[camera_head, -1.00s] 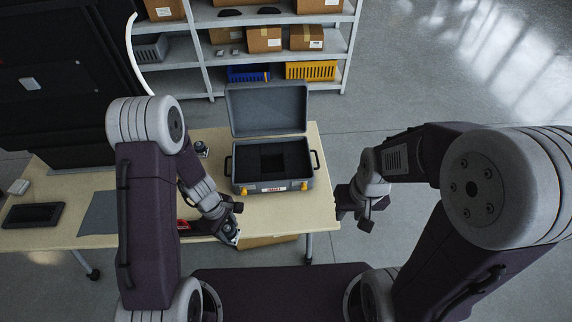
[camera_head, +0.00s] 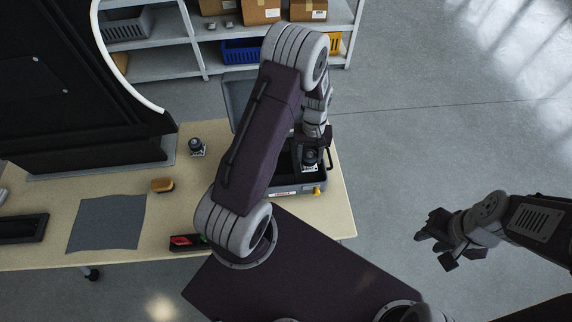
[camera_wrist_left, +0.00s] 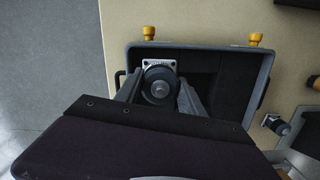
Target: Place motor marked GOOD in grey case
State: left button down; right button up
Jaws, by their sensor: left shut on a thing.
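The grey case (camera_head: 289,190) lies open on the table, its lid (camera_head: 238,90) raised at the back; my left arm hides much of it. My left gripper (camera_head: 314,143) is shut on a dark motor (camera_head: 311,157) with a square silver plate, over the dark inside of the case. In the left wrist view the motor (camera_wrist_left: 160,84) sits between both fingers, inside the outline of the case (camera_wrist_left: 190,46). I cannot tell whether it touches the foam, and no marking is readable. A second motor (camera_head: 197,148) stands on the table left of the case. My right gripper (camera_head: 440,242) is open and empty over the floor.
The table (camera_head: 150,205) holds a grey mat (camera_head: 106,222), a brown brush-like block (camera_head: 162,185), a black tray (camera_head: 24,229) and a dark holder with red and green parts (camera_head: 187,241). A black machine (camera_head: 85,90) stands behind left. Shelves with boxes stand at the back.

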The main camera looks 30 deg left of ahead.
pick_arm(q)
jog(key=a+f+p, duration=0.1)
jog(key=a+f, duration=0.2)
jog(key=s+a+f, duration=0.1)
jog(key=a+f, duration=0.3)
jog(key=a+f+p, duration=0.1)
jog(key=a+f, duration=0.2)
jog(key=a, duration=0.1)
jog(key=shift+s+a+f+p, duration=0.2)
jog(key=shift+s+f+p, duration=0.05)
jog(key=shift+s+p, duration=0.15)
jog(key=shift+w+f, duration=0.1)
jog(key=shift+f, duration=0.25)
jog(key=c, duration=1.1)
grip_release()
jog(key=shift+b, duration=0.3)
jog(key=shift+o, duration=0.5)
